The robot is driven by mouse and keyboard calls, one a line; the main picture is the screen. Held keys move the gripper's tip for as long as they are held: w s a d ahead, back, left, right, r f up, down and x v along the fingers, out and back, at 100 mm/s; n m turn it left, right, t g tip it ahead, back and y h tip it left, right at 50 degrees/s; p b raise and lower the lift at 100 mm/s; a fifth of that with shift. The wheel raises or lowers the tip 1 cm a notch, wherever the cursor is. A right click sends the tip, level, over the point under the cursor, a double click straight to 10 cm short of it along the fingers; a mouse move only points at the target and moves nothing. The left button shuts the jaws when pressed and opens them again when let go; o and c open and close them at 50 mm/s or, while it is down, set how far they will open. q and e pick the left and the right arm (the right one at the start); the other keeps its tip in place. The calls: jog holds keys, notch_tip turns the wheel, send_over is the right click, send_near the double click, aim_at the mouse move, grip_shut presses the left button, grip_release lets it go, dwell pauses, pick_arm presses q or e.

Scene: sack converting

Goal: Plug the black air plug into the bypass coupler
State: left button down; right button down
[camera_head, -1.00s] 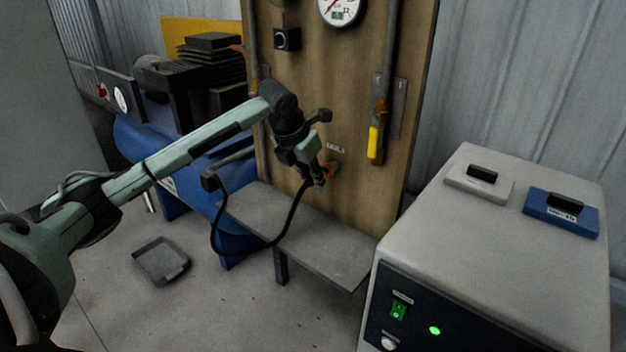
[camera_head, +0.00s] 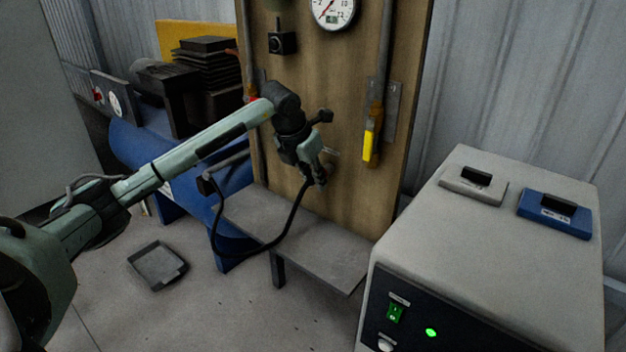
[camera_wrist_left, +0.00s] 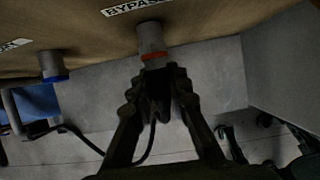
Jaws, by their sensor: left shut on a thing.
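My left gripper (camera_head: 318,178) is close to the wooden board, low on its face. In the left wrist view its fingers (camera_wrist_left: 160,80) are shut on the black air plug (camera_wrist_left: 159,108), which is mostly hidden between them. A black hose (camera_head: 291,215) hangs from the gripper and loops left. The bypass coupler (camera_wrist_left: 151,38) is a grey cylinder with a red-orange ring, under the BYPASS label (camera_wrist_left: 134,6). The fingertips are right at its ring and lined up with it. I cannot tell whether the plug has entered the coupler. In the head view the gripper hides the coupler.
A second coupler (camera_wrist_left: 53,65) with a blue ring is left of the bypass one. A grey shelf (camera_head: 325,253) lies below the gripper. A yellow-handled valve (camera_head: 370,146) is on the board to the right. A grey cabinet (camera_head: 480,240) stands at right; a blue tank (camera_head: 150,150) is at left.

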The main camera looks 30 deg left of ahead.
pick_arm(q)
jog(key=c, duration=1.4)
grip_release()
